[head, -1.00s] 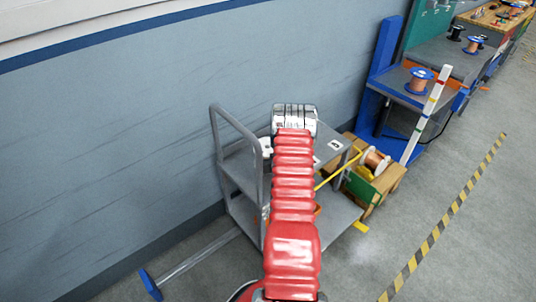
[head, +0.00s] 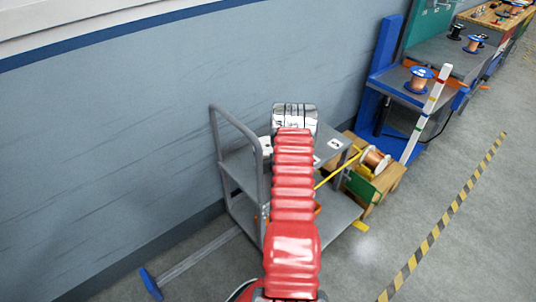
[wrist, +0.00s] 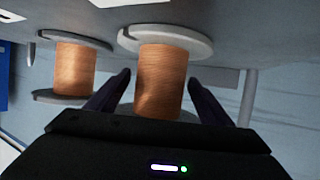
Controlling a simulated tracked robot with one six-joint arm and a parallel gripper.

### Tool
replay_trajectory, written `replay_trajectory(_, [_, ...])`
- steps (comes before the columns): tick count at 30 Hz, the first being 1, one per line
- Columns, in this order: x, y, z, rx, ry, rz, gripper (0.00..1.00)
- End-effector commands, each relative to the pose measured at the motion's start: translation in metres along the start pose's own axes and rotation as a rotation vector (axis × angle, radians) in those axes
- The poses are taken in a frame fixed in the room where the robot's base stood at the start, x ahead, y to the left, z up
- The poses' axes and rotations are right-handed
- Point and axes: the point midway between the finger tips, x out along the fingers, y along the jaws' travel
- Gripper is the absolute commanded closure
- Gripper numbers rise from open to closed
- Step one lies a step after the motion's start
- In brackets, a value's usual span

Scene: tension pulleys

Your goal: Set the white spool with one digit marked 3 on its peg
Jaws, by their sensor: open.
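In the wrist view, two copper-wound spools with pale flanges stand side by side on a grey surface: a nearer spool (wrist: 160,85) and a left spool (wrist: 75,70). No digit is readable on either, so I cannot tell which is marked 3. My gripper (wrist: 160,78) is open, its dark fingers on either side of the nearer spool's winding, with no clear contact. In the head view my red arm hides the gripper and these spools over the grey cart (head: 332,146). I cannot identify the peg for this spool.
A wooden crate (head: 386,184) holding a white-flanged copper spool (head: 374,159) stands right of the cart. Farther right is a blue stand (head: 386,75) with a blue-flanged spool (head: 418,80) and a white striped post (head: 428,110). The wall is behind; floor is clear at right.

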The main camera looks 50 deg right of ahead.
Motion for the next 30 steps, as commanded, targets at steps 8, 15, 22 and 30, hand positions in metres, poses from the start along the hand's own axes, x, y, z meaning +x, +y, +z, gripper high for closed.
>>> replay_trajectory(8, [-0.003,0.000,0.001,0.001,-0.002,0.000,0.26])
replay_trajectory(15, [-0.021,0.000,0.000,0.001,-0.001,0.000,0.26])
replay_trajectory(22, [-0.052,0.001,0.000,0.001,-0.001,0.002,0.26])
replay_trajectory(30, [-0.091,0.001,0.000,0.000,-0.001,0.001,0.26])
